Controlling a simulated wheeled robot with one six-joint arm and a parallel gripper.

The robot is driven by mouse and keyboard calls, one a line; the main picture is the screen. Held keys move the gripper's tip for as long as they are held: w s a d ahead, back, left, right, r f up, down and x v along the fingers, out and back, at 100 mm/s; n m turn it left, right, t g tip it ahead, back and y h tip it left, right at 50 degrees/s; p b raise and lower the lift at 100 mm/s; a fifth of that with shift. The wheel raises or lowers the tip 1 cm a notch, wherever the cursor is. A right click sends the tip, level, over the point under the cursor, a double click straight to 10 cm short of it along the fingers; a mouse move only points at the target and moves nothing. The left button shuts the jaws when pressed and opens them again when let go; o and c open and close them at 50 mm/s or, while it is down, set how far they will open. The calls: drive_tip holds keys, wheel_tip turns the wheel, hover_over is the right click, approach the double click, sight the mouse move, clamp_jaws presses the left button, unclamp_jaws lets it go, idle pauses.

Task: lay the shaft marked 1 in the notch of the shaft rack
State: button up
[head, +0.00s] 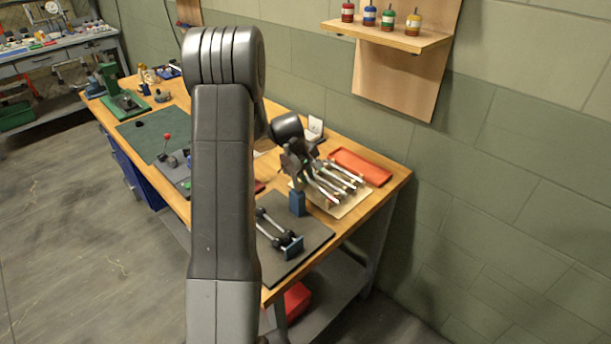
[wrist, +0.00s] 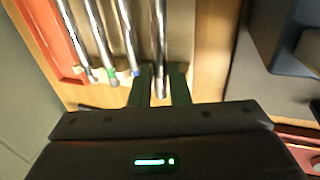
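Several silvery shafts (head: 326,188) lie side by side on a cream board near the right end of the workbench. In the wrist view, one shaft (wrist: 160,45) runs between the two dark green fingers of my gripper (wrist: 161,80). Whether the fingers touch it or stand apart from it is not clear. No number can be read on any shaft. In the head view my gripper (head: 300,158) is over the shafts' near ends, its fingers largely hidden.
A red tray (head: 361,166) lies behind the shafts, by the wall. Coloured pots stand on a wall shelf (head: 385,36). My arm hides part of the bench.

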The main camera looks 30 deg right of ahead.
drive_tip(key=shift+o, duration=0.7)
drive_tip(key=shift+d+r+b, duration=0.15)
drive_tip(key=shift+r+b, duration=0.2)
drive_tip(key=shift+r, duration=0.3)
wheel_tip(320, 180, up, 9)
drive_tip(key=shift+a+f, duration=0.15)
drive_tip(key=shift+a, duration=0.05)
